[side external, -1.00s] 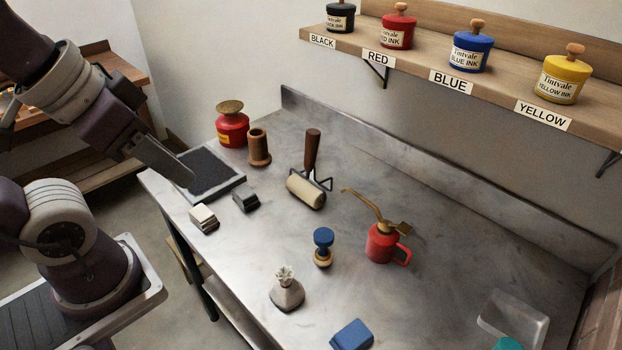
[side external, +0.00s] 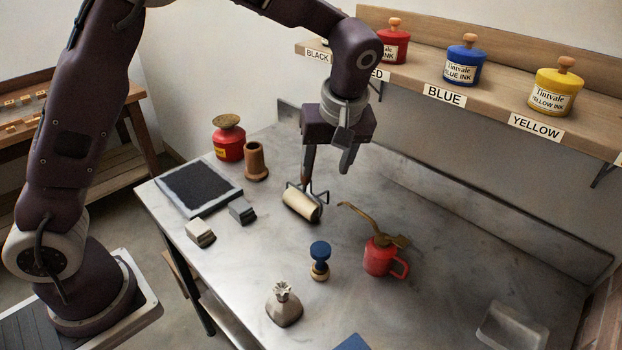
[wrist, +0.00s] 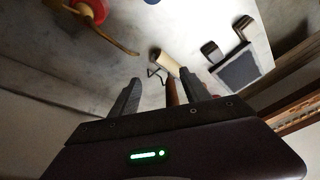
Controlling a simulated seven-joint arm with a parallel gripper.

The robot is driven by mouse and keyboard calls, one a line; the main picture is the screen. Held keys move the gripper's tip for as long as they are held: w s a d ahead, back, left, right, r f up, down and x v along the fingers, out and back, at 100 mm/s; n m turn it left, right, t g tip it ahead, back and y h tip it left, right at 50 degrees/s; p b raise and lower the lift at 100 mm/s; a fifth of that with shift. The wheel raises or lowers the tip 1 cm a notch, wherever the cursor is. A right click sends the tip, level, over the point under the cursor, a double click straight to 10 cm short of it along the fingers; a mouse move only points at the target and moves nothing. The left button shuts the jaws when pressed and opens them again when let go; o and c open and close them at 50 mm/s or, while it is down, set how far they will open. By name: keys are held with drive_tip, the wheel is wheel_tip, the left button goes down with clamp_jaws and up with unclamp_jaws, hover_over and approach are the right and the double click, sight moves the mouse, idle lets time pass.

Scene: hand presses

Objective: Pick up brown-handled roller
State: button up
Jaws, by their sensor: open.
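The brown-handled roller stands on the metal table with its handle pointing up; its cream cylinder (side external: 301,205) and wire frame show in the side view. Its brown handle (side external: 307,166) is partly covered by my gripper (side external: 329,160). My gripper is open and points down over the handle. In the wrist view the brown handle (wrist: 171,93) appears between the two open fingers of my gripper (wrist: 168,78), nearer the right finger. The cream cylinder (wrist: 167,64) shows just beyond the fingertips. I cannot tell whether a finger touches the handle.
A red oil can (side external: 380,257) with a long brass spout is right of the roller. A brown cup (side external: 256,162), a red pot (side external: 229,140) and a dark ink slab (side external: 199,187) are to the left. A blue-knobbed stamp (side external: 320,260) is in front. The ink shelf (side external: 410,78) is behind.

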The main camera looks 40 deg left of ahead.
drive_tip(key=shift+n+y, duration=0.4)
drive_tip(key=shift+n, duration=0.2)
drive_tip(key=w+f, duration=0.1)
drive_tip(key=f, duration=0.2)
drive_tip(key=w+d+f, duration=0.1)
drive_tip(key=shift+w+d+f, duration=0.1)
drive_tip(key=shift+w+f, duration=0.2)
drive_tip(key=w+a, duration=0.1)
drive_tip(key=a, duration=0.2)
drive_tip(key=w+a, duration=0.1)
drive_tip(key=a, duration=0.6)
drive_tip(key=shift+w+a+f, duration=0.15)
drive_tip(key=shift+w+a, duration=0.1)
drive_tip(key=shift+w, duration=0.15)
drive_tip(key=f, duration=0.1)
drive_tip(key=a, duration=0.1)
drive_tip(key=a+f, duration=0.1)
drive_tip(key=shift+w+a+f, duration=0.1)
drive_tip(key=shift+w+f, duration=0.15)
drive_tip(key=shift+f, duration=0.1)
clamp_jaws()
